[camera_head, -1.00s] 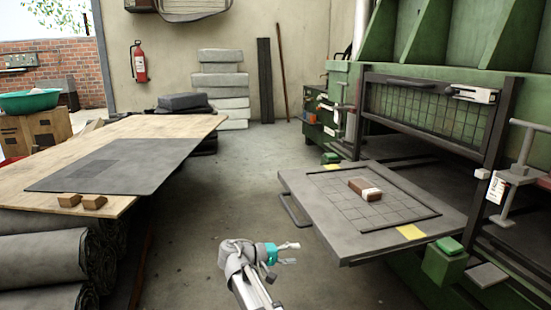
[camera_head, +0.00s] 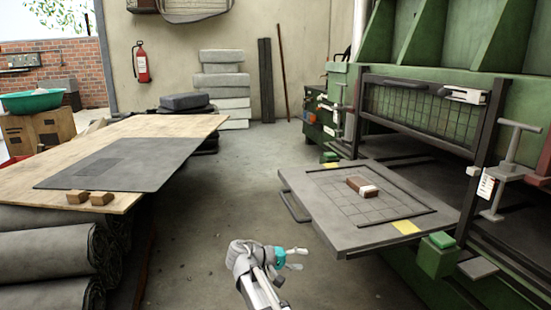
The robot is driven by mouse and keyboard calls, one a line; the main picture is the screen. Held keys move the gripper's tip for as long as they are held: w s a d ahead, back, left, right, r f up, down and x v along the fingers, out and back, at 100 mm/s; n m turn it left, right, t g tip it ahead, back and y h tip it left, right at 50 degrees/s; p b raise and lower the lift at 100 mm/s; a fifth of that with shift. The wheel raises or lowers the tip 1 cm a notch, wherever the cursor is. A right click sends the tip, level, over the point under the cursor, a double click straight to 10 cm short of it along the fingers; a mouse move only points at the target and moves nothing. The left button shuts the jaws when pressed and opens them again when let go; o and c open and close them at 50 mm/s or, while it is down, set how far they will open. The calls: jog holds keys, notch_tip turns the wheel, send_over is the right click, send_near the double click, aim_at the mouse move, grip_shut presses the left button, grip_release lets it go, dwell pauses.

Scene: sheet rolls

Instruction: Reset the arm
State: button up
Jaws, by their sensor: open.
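My gripper (camera_head: 294,259) is at the lower middle of the head view, at the end of my grey arm with a teal band. Its fingers are apart and nothing is between them. It is over the open floor, in front of and to the left of the grey press plate (camera_head: 335,230). It touches nothing that I can see. Most of my arm is cut off by the bottom edge.
A brown and white block (camera_head: 362,187) lies on the plate, which juts from the green press (camera_head: 407,260). Rolls (camera_head: 45,250) lie below. The floor between is clear.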

jog(key=s+d+f+g+y+p, duration=0.2)
jog(key=s+d+y+p, duration=0.35)
jog(key=d, duration=0.25)
jog(key=s+d+r+m+g+y+p, duration=0.1)
jog(key=s+d+m+g+y+p, duration=0.15)
jog(key=s+y+p, duration=0.6)
notch_tip(320, 180, up, 38)
jog(key=s+p, duration=0.1)
jog(key=p, duration=3.5)
jog(key=shift+s+a+t, duration=0.4)
jog(key=shift+t, duration=0.05)
jog(key=shift+m, duration=0.25)
